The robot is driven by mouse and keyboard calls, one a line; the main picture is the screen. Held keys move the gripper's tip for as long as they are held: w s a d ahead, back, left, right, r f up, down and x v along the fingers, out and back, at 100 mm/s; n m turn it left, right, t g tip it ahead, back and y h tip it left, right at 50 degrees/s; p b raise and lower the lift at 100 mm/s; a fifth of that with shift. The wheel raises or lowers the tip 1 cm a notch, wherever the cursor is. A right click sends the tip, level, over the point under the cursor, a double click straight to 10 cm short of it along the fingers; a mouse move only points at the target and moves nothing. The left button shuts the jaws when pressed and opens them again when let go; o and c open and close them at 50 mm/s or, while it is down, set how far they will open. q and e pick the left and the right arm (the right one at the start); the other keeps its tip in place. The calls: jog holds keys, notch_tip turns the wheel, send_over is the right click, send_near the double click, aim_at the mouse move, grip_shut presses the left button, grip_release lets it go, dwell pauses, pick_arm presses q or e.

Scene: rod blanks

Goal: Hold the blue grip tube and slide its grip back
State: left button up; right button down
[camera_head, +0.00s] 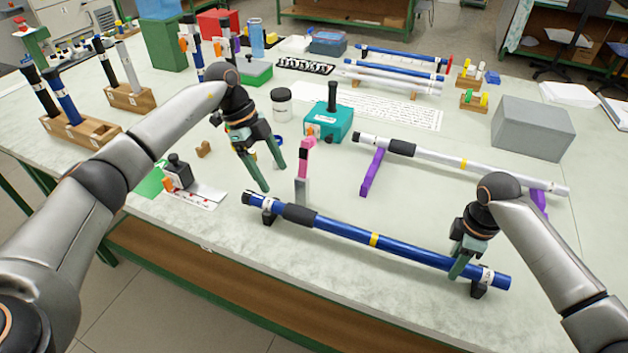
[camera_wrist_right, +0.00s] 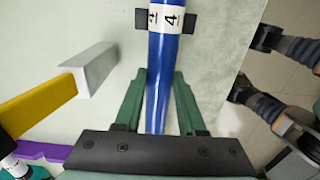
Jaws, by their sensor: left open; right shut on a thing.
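The blue grip tube (camera_head: 420,256) lies level on two small black supports along the front of the table. Its black grip (camera_head: 300,215) sits near the left end, and a yellow band (camera_head: 374,240) is right of the grip. My right gripper (camera_head: 460,268) is shut on the tube near its right end, next to a white label. In the right wrist view the tube (camera_wrist_right: 160,95) runs between the fingers, and the label (camera_wrist_right: 168,16) reads 4. My left gripper (camera_head: 274,181) is open and empty, above the table behind the grip, apart from the tube.
A pink and grey upright post (camera_head: 303,186) stands close behind the grip. A silver tube (camera_head: 460,163) with a black grip lies on purple supports (camera_head: 371,174) further back. A teal box (camera_head: 330,124) and grey block (camera_head: 533,127) stand behind. The table's front edge is close before the blue tube.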

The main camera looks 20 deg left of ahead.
dwell(0.4)
jog(key=shift+c, duration=2.1)
grip_release()
jog(key=shift+r, duration=0.1)
